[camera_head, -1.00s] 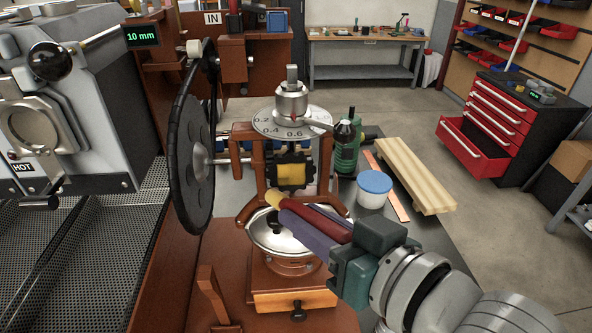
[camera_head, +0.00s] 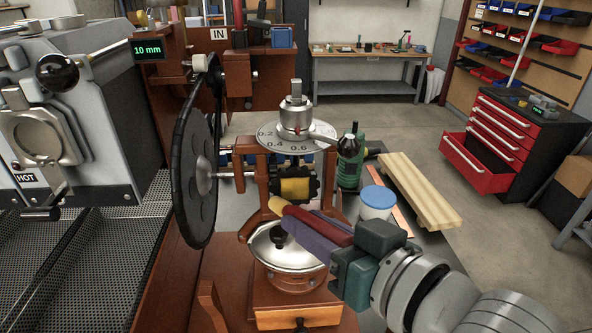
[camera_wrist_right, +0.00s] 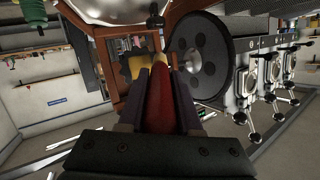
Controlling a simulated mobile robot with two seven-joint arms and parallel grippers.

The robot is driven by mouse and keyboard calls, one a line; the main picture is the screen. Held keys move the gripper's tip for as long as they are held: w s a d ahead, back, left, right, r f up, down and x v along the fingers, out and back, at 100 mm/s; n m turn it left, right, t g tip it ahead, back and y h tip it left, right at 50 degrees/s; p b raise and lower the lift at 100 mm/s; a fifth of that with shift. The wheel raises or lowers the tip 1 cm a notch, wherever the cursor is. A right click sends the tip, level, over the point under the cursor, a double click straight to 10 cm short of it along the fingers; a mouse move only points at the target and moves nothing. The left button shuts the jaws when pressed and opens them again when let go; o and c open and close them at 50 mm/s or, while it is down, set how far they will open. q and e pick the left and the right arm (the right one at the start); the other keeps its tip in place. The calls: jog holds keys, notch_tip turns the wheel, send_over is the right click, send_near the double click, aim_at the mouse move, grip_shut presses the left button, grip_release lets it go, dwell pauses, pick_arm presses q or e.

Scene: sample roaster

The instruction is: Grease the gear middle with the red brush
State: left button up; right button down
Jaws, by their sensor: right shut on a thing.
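The grinder holds a dark gear with a yellow middle (camera_head: 294,189) inside its brown frame, under the numbered dial (camera_head: 297,139). My right gripper (camera_head: 300,222) is shut on the red brush (camera_head: 333,234), whose tan bristle tip (camera_head: 278,205) points up and left at the gear. The tip is just below the gear; I cannot tell whether it touches. In the right wrist view the red brush (camera_wrist_right: 160,100) lies between the two dark fingers, with the yellow gear part (camera_wrist_right: 134,67) beyond it. My left gripper is not in view.
A large black wheel (camera_head: 195,150) stands left of the grinder. A green bottle (camera_head: 350,160), a blue-lidded tub (camera_head: 377,200) and a pale wooden block (camera_head: 420,190) stand to the right. The roaster (camera_head: 75,120) is at left.

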jog(key=shift+w, duration=0.55)
jog(key=shift+d, duration=0.15)
jog(key=shift+d, duration=1.85)
jog(key=shift+a, duration=2)
jog(key=s+p, duration=0.3)
jog(key=s, duration=0.3)
